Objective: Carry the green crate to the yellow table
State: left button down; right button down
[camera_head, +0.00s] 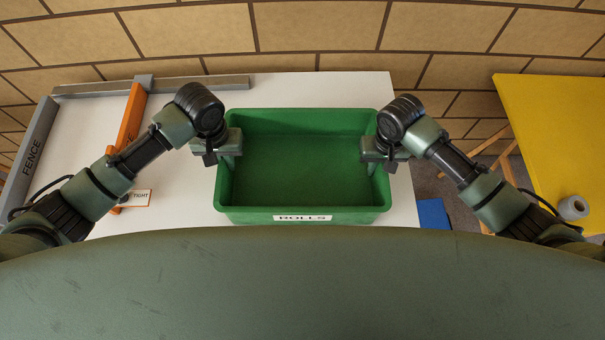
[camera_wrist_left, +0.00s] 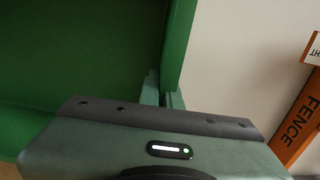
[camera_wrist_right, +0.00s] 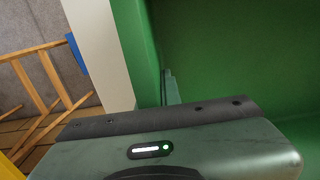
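The green crate (camera_head: 300,215), labelled ROLLS and empty, is at the middle of the white table (camera_head: 290,88); I cannot tell whether its base touches the top. My left gripper (camera_head: 221,157) is at the crate's left wall, with fingers on both sides of the wall in the left wrist view (camera_wrist_left: 163,98). My right gripper (camera_head: 381,160) is at the right wall; one finger shows inside the crate in the right wrist view (camera_wrist_right: 171,88), the outer one is hidden. Both look closed on the walls. The yellow table (camera_head: 555,130) is at the right.
A roll of tape (camera_head: 572,208) lies on the yellow table near its front. A grey fence bar (camera_head: 35,150) and an orange fence bar (camera_head: 130,125) lie left of the crate. A blue object (camera_head: 433,213) is low between the tables. A brick wall stands behind.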

pick_arm(q)
jog(key=shift+w+r, duration=0.1)
jog(key=shift+r, duration=0.1)
pick_arm(e)
jog(key=shift+w+r, duration=0.1)
jog(key=shift+r, duration=0.1)
